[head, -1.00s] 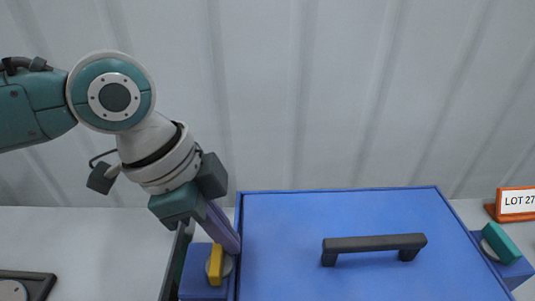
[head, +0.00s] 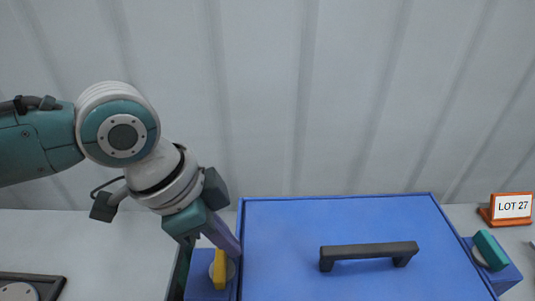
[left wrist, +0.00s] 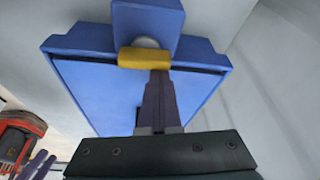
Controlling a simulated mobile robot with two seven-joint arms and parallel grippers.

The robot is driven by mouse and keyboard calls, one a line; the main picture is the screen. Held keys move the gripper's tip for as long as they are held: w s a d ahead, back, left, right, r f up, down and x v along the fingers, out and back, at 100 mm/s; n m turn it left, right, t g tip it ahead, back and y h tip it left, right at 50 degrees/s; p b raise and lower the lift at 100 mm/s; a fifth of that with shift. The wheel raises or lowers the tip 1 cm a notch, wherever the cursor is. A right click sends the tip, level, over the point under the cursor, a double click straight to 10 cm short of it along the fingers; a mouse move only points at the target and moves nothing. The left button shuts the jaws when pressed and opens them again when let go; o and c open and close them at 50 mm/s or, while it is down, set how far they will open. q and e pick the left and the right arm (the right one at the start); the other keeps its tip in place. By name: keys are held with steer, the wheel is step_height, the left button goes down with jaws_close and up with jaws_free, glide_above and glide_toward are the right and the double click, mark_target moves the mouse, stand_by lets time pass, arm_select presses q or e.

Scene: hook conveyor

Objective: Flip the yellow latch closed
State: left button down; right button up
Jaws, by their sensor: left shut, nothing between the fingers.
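The yellow latch (head: 220,270) is a short bar on a round grey pivot, on a blue block (head: 200,283) at the left side of the blue box lid (head: 290,225). In the left wrist view the latch (left wrist: 145,58) lies parallel to the box edge. My left gripper (head: 232,252) is shut and empty, its purple fingers tilted down beside the latch on the lid side. In the left wrist view the fingertips (left wrist: 158,76) reach the latch's lower edge; I cannot tell whether they touch. Two purple prongs at lower left, apparently my right gripper (left wrist: 38,165), show partly in the left wrist view.
The lid has a black handle (head: 369,251). A teal latch (head: 491,250) sits on the box's right side. An orange-framed LOT 27 sign (head: 512,206) stands behind it. A dark plate (head: 35,283) lies at lower left. The table left of the box is largely clear.

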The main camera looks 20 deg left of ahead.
arm_select(q)
steer(key=shift+a+r+n+t+y+p, duration=0.1)
steer(key=shift+a+n+t+y+p, duration=0.1)
steer(key=shift+n+p, duration=0.7)
steer(key=shift+a+r+n+t+y+p, duration=0.1)
steer(key=shift+a+n+t+p, duration=0.1)
steer(key=shift+n+p, duration=0.65)
steer(key=n+p, duration=0.2)
steer(key=n+y+p, duration=0.1)
steer(key=shift+s+a+f+n+t+p, duration=0.1)
steer(key=shift+s+a+n+t+p, duration=0.05)
steer(key=shift+a+n+t+p, duration=0.15)
steer(key=shift+s+a+n+y+p, duration=0.1)
steer(key=shift+n+y+p, duration=0.15)
steer(key=shift+n+p, duration=0.45)
steer(key=shift+s+a+n+y+p, duration=0.1)
steer(key=shift+n+y+p, duration=0.2)
steer(key=shift+n, duration=0.65)
steer(key=shift+s+a+f+n+y+p, duration=0.1)
steer(key=shift+n+y+p, duration=0.25)
steer(key=shift+n, duration=0.55)
steer(key=shift+s+a+n+y+p, duration=0.1)
steer(key=shift+n+y+p, duration=0.2)
steer(key=shift+n, duration=0.6)
steer(key=shift+s+a, duration=0.1)
